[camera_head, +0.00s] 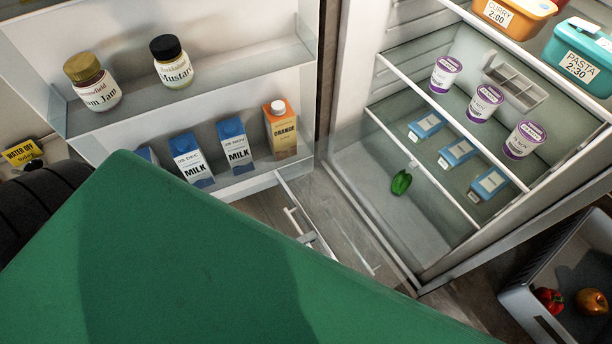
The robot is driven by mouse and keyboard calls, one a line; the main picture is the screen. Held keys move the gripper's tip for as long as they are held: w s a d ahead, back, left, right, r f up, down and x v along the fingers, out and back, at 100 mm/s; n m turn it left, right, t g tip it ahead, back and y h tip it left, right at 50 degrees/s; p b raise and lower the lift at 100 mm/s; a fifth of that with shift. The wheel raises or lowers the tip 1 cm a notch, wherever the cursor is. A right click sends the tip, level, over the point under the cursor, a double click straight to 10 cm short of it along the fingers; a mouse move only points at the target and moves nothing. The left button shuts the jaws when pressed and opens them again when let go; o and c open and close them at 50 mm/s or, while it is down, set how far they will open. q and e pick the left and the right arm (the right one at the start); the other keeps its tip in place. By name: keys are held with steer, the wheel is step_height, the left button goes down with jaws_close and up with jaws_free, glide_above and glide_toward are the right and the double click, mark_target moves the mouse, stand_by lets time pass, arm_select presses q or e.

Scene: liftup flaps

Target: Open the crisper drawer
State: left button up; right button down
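The crisper drawer (372,190) is a clear, glassy compartment at the bottom of the open fridge. A green pepper (401,182) shows inside it. A big green surface covers the lower left and hides much of that arm. I cannot tell whether the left gripper is open or shut. My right gripper does not show.
The open door's shelves hold jars (173,62), milk cartons (235,146) and an orange carton (280,130). Yogurt cups (484,103), blue packs (456,151) and lidded boxes (580,57) fill fridge shelves. A grey crate (518,299) with produce stands at lower right.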

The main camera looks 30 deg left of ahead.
arm_select(q)
steer(key=shift+s, duration=0.1)
steer(key=b+v, duration=0.3)
steer(key=v, duration=1)
steer(key=shift+s+a, duration=0.2)
steer(key=shift+s, duration=0.1)
stand_by(0.3)
